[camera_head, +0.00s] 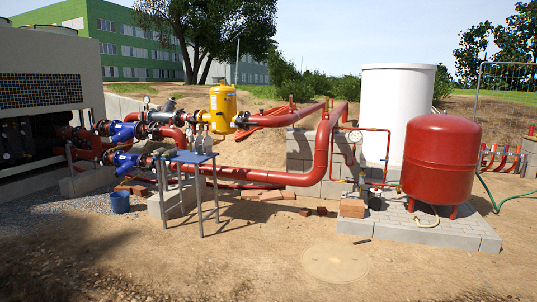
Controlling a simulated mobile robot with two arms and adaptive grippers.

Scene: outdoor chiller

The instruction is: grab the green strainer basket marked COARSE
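I cannot make out a green strainer basket or any COARSE marking in the head view. A small blue-topped stand (191,157) on thin grey legs is left of the middle, and no basket can be told on its top. A blue bucket (120,202) stands on the ground to its left; its inside is hidden. Neither of my grippers is in view.
Red pipes (262,177) run behind the stand. Also here are blue pumps (122,131), a yellow vessel (222,107), a red tank (439,160), a white tank (396,105) and a chiller unit (45,85). The dirt in front is mostly clear around a round cover (335,263).

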